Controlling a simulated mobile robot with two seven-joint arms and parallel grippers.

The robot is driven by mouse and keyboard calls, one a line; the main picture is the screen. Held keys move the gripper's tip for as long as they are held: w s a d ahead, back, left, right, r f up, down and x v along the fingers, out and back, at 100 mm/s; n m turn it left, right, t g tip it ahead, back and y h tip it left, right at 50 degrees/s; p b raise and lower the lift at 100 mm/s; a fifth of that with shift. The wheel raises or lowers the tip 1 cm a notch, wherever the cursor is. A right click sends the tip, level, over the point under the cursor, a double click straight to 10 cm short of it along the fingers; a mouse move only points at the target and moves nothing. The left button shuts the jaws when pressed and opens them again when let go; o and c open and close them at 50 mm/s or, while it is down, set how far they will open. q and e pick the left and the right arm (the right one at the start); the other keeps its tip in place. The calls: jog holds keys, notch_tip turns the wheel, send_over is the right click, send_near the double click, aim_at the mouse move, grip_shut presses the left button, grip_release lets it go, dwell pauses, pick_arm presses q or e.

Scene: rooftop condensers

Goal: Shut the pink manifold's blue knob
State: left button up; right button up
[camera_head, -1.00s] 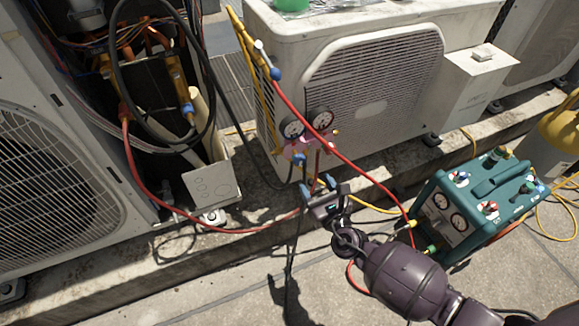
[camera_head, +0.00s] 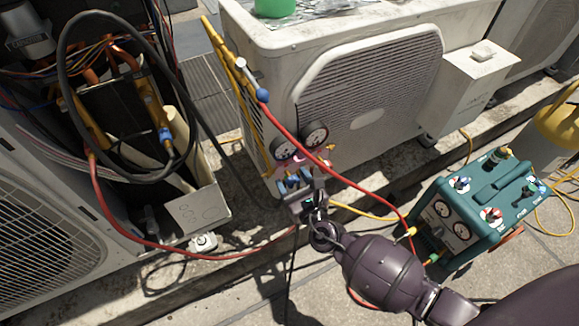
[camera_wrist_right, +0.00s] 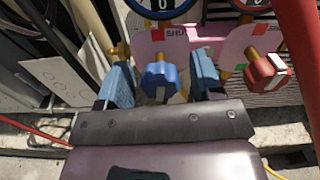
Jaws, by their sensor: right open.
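The pink manifold (camera_head: 323,162) hangs at the front left corner of the white condenser, below two dial gauges. The blue knob (camera_wrist_right: 160,80) faces the camera. A red knob (camera_wrist_right: 268,71) is to its right. My right gripper (camera_wrist_right: 162,84) is open, with one blue fingertip on each side of the blue knob. Gaps show on both sides, so the fingers look apart from it. In the head view my right gripper (camera_head: 294,182) largely covers the knob.
A red hose (camera_head: 350,181) runs across in front of the condenser (camera_head: 390,90), close to the gripper's right. A teal recovery machine (camera_head: 480,205) stands on the right. An opened unit with a black hose loop (camera_head: 62,75) is on the left.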

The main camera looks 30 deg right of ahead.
jog(key=shift+w, duration=0.45)
jog(key=c, duration=0.9)
